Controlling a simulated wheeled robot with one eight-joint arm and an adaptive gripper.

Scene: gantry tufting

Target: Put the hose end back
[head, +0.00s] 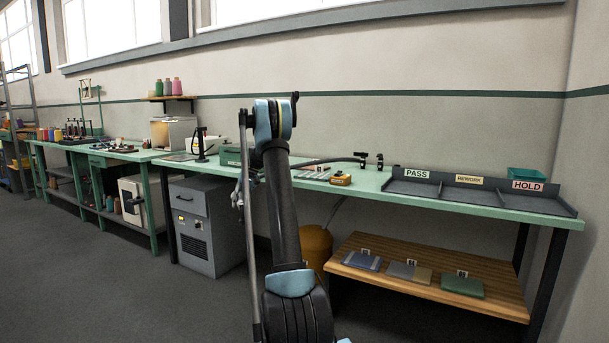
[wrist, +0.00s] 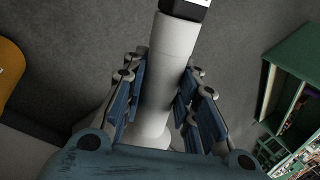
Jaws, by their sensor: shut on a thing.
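In the wrist view, my gripper (wrist: 160,82) has its blue-grey fingers closed on both sides of a pale grey tube, the hose end (wrist: 172,55). The tube has a dark tip with a white band at the top of the picture and widens toward my palm. In the head view, my raised arm stands in front of the bench, and I cannot clearly make out the gripper or the hose end there. An orange-yellow drum (head: 314,245) stands under the bench, partly hidden by my arm. A similar orange-yellow shape (wrist: 10,72) shows at the left of the wrist view.
A green bench (head: 450,201) runs along the wall, with a dark PASS/REWORK/HOLD tray (head: 470,191) at its right. A low wooden shelf (head: 500,295) holds several flat pieces. A grey cabinet (head: 196,240) stands left of my arm. The floor at left is clear.

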